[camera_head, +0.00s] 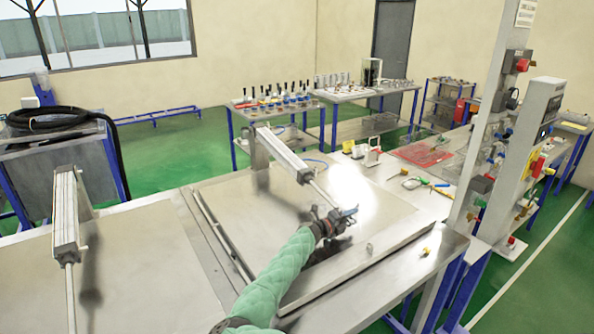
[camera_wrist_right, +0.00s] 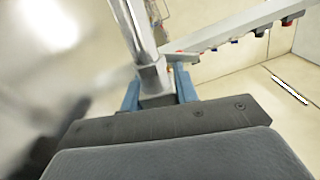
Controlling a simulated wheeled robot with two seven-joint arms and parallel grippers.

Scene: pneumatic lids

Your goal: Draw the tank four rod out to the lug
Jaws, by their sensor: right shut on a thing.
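A grey pneumatic cylinder (camera_head: 281,153) slants over the right tank lid (camera_head: 230,208), and its thin bright rod (camera_head: 322,193) runs down to my right gripper (camera_head: 347,213). In the right wrist view the chrome rod (camera_wrist_right: 134,30) ends in a grey squared end piece (camera_wrist_right: 154,80). The blue fingers of my right gripper (camera_wrist_right: 157,92) are shut on that end piece, one on each side. A small metal piece (camera_head: 369,249), which looks like the lug, stands on the lid below and right of the gripper, apart from the rod end. My left gripper is not in view.
Another cylinder (camera_head: 65,210) with its rod is over the left lid (camera_head: 150,262). A small yellow item (camera_head: 427,252) sits on the frame's right edge. A post with a control box (camera_head: 540,112) rises at right. The lid's lower right is mostly clear.

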